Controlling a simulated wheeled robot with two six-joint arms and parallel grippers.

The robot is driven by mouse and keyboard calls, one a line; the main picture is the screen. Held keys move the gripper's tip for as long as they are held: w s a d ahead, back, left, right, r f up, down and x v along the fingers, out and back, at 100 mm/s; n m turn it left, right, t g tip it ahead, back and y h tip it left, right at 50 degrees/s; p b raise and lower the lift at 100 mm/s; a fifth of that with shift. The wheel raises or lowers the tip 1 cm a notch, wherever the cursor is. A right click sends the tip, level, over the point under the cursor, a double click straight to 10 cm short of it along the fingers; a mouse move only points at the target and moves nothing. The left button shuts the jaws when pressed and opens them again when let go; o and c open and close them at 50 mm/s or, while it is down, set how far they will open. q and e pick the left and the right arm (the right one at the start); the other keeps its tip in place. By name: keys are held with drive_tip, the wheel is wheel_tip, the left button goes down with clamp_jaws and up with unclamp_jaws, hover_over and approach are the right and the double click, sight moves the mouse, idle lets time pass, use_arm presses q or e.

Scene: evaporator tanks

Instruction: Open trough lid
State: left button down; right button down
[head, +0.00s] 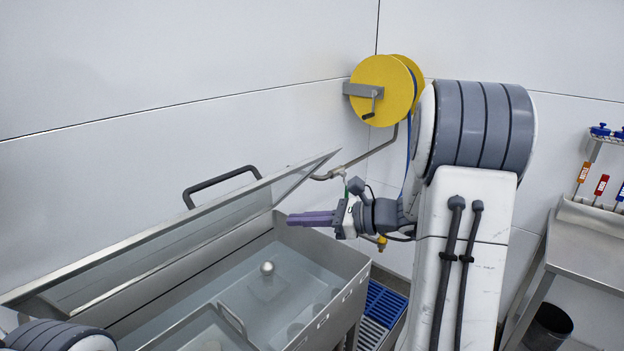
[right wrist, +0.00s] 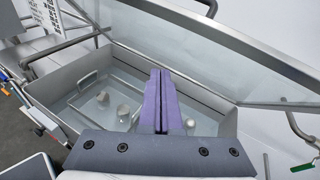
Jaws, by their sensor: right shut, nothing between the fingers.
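The trough (head: 330,262) is a steel tank with liquid in it, at the lower left of the head view. Its lid (head: 205,228), a clear panel in a steel frame, stands raised and tilted along the far side. The lid's dark handle (head: 215,182) sticks up behind it. In the right wrist view the trough (right wrist: 62,100) lies below and the raised lid (right wrist: 215,62) slants across the upper right. My right gripper (head: 290,219) is shut and empty, its purple fingers beside the lid's right end, over the trough's rim. It also shows in the right wrist view (right wrist: 158,75). My left gripper is out of view.
A yellow hose reel (head: 382,90) hangs on the wall above a bent pipe (head: 370,155). A steel table (head: 590,245) and a dark bin (head: 549,327) stand at the right.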

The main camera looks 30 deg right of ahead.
drive_tip(key=d+r+m+t+h, duration=0.2)
drive_tip(key=d+m+t+h, duration=0.3)
drive_tip(key=d, duration=1)
drive_tip(key=m+p, duration=0.1)
drive_tip(key=p, duration=0.4)
approach(303, 167)
drive_tip(key=w+a+f, duration=0.1)
drive_tip(key=w+f, duration=0.1)
drive_tip(key=w, duration=0.2)
drive_tip(key=shift+w+a+r+t+y, duration=0.3)
drive_tip(key=shift+w+a+r+y, duration=0.05)
drive_tip(key=shift+y, duration=0.05)
drive_tip(key=shift+w+a+r+p, duration=0.1)
drive_tip(key=shift+w+r+p, duration=0.15)
drive_tip(key=shift+w+p, duration=0.15)
